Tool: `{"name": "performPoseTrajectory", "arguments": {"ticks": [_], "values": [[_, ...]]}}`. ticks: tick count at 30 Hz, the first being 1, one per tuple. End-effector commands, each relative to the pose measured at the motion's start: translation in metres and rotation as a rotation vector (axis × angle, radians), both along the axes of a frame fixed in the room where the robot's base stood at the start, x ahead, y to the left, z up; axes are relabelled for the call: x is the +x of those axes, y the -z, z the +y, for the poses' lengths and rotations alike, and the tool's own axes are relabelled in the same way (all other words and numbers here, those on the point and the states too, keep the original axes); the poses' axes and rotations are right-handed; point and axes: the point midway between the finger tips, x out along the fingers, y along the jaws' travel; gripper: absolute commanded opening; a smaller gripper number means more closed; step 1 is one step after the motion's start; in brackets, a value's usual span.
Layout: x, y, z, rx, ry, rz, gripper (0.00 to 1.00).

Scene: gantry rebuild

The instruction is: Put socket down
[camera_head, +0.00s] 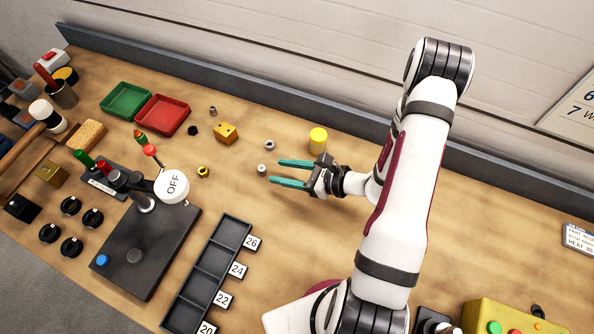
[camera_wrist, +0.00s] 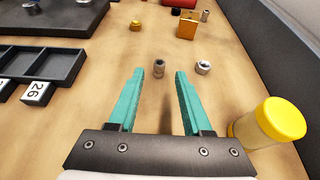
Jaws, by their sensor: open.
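A small grey metal socket (camera_head: 262,169) stands on the wooden bench. In the wrist view the socket (camera_wrist: 159,68) shows upright between the fingertip lines, at or just beyond the tips. My gripper (camera_head: 275,172) has two teal fingers, spread apart with nothing between their inner faces. The gripper also shows in the wrist view (camera_wrist: 160,76). I cannot tell how high the fingertips are above the bench. A dark tray (camera_head: 248,221) with several compartments lies at lower left of the gripper, with labels 26, 24, 22 and 20 beside it. The compartments that show look empty.
A pale nut or ring (camera_head: 269,144) lies close to the socket. A yellow-capped jar (camera_head: 318,140) stands beside my gripper. Bench between socket and tray is clear.

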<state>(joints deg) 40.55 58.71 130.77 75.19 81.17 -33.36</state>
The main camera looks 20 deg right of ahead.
Motion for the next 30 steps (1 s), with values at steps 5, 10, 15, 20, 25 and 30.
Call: {"name": "performPoseTrajectory", "arguments": {"ticks": [5, 10, 15, 20, 25, 30], "values": [[-0.025, -0.015, -0.027, -0.001, 0.004, -0.001, 0.49], [-0.034, -0.034, -0.025, -0.023, -0.067, -0.021, 0.49], [-0.065, -0.116, 0.050, -0.211, -0.589, -0.137, 0.49], [-0.152, -0.169, 0.092, -0.582, -1.187, -0.222, 0.49], [-0.204, -0.189, 0.070, -1.017, -1.522, -0.288, 0.49], [-0.213, -0.195, 0.054, -1.193, -1.590, -0.312, 0.49]]}}
